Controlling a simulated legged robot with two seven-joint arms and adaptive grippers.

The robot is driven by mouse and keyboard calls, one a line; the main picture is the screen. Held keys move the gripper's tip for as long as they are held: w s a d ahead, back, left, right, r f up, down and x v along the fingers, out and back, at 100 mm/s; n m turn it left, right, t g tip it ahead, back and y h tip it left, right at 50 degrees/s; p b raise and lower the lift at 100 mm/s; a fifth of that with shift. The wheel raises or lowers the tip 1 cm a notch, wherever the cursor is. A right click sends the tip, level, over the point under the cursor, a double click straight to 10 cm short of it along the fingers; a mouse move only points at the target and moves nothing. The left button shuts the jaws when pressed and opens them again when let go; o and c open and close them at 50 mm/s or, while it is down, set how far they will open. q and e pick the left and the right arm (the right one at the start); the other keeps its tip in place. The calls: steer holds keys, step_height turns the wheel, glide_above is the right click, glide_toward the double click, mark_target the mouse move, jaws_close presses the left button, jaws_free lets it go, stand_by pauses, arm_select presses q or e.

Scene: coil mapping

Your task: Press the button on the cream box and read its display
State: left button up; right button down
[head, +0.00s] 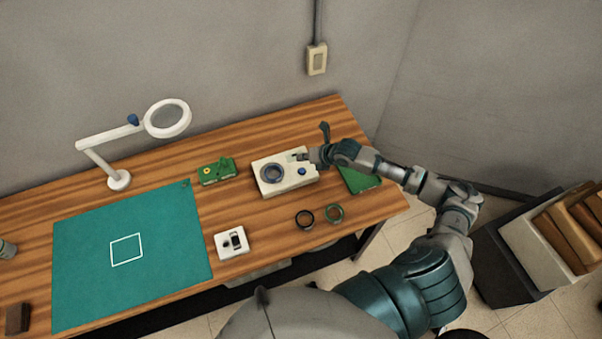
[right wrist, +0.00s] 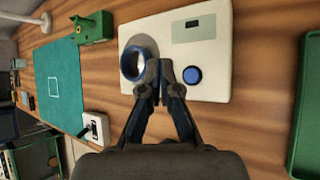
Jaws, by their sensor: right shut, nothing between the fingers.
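The cream box (head: 270,186) sits on the wooden table, with a blue button (head: 302,171) and a dark round ring (head: 272,173) on its top. In the right wrist view the box (right wrist: 216,82) shows its blue button (right wrist: 193,75), the round ring (right wrist: 134,60) and a grey-green display (right wrist: 194,30). The display has a small dark mark that I cannot read. My right gripper (right wrist: 159,74) is shut and empty over the box, between ring and button. It appears left of the button, and I cannot tell its height.
A green block (head: 216,172), a small white device (head: 231,243), two rings (head: 319,215) and a green tray (head: 360,179) lie around the box. A green mat (head: 90,250) and a magnifier lamp (head: 118,180) are to the left. A bin of cartons (head: 520,243) stands right of the table.

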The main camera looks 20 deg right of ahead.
mark_target(304, 171)
steer(key=f+b, duration=0.1)
steer(key=f, duration=0.1)
steer(key=d+f+b, duration=0.1)
steer(key=f, duration=0.1)
steer(key=shift+f+b, duration=0.25)
steer(key=shift+b, duration=0.05)
steer(key=shift+a+f, duration=0.1)
steer(key=shift+f, duration=0.2)
steer(key=shift+a+f+b, duration=0.2)
steer(key=shift+b, duration=0.1)
steer(key=shift+a+r, duration=0.1)
steer(key=shift+a, duration=0.1)
arm_select(q)
steer(key=f, duration=0.4)
steer(key=shift+s+d, duration=0.15)
steer(key=shift+s, duration=0.1)
steer(key=shift+d+r, duration=0.1)
steer(key=shift+d, duration=0.1)
arm_select(e)
steer(key=shift+d, duration=0.3)
steer(key=shift+a, duration=0.25)
steer(key=shift+d+f, duration=0.1)
steer(key=shift+f, duration=0.1)
arm_select(q)
steer(key=shift+f, duration=0.2)
arm_select(e)
steer(key=shift+d+f, duration=0.15)
steer(key=shift+f, duration=0.05)
